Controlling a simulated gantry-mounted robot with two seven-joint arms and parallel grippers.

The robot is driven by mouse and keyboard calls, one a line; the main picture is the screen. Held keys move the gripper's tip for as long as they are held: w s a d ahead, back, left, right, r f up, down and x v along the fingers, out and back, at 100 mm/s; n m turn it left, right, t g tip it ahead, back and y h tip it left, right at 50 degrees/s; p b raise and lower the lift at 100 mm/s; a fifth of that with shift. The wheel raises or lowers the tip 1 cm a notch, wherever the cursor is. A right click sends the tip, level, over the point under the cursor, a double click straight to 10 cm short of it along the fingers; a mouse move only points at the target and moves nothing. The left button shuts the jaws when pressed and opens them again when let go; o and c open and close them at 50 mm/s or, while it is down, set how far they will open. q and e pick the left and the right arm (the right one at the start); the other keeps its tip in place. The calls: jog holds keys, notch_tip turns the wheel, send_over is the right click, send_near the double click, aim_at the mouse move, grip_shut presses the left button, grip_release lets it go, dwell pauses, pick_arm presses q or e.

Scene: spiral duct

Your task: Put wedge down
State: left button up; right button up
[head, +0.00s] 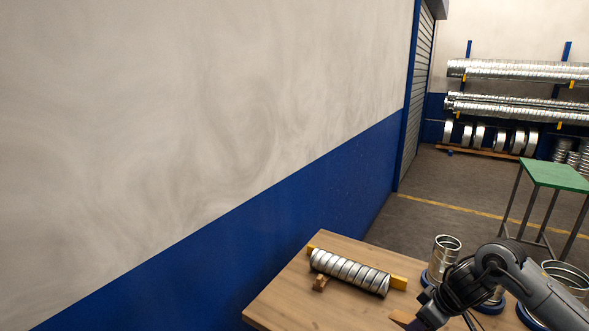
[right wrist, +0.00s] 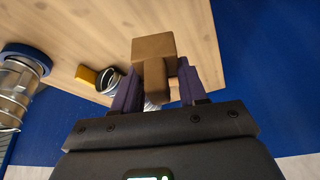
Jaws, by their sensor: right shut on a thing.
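A brown wooden wedge (right wrist: 153,47) is gripped between the two purple fingers of my right gripper (right wrist: 157,84) in the right wrist view. In the head view this wedge (head: 401,318) shows at the lower edge, and my right gripper (head: 424,317) is partly cut off. A second small wooden wedge (head: 320,284) sits at the near side of the silver spiral duct (head: 350,271), by its left end. The duct lies on the wooden table (head: 285,300). Whether the held wedge touches the table is unclear. My left gripper is not in view.
A blue and white wall (head: 250,240) runs along the left. The table's front left is clear.

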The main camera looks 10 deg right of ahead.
jog(key=w+a+r+m, duration=0.1)
jog(key=w+a+r, duration=0.4)
jog(key=w+a, duration=0.25)
jog(key=d+f+m+h, duration=0.1)
jog(key=d+f+m, duration=0.2)
jog(key=d+f, duration=0.35)
jog(key=d+f+m+h, duration=0.1)
jog(key=d+f+m, duration=0.15)
jog(key=d, duration=0.75)
jog(key=s+d+f+m+h, duration=0.1)
jog(key=s+d+m, duration=0.1)
jog(key=s+d, duration=0.95)
jog(key=a+f, duration=0.2)
jog(key=a, duration=0.5)
jog(key=w+a+f+n, duration=0.1)
jog(key=a+f, duration=0.1)
jog(key=a, duration=0.5)
jog(key=w+a+f+n, duration=0.1)
jog(key=a+f, duration=0.1)
jog(key=a, duration=0.6)
jog(key=shift+f+y, duration=0.15)
jog(key=shift+y, duration=0.15)
jog(key=s+a+r+n, duration=0.1)
jog(key=s+a, duration=0.2)
jog(key=a, duration=1.6)
jog(key=p+v, duration=2.4)
jog(key=p, duration=0.2)
jog(key=shift+d+t, duration=0.3)
jog(key=shift+d, duration=0.5)
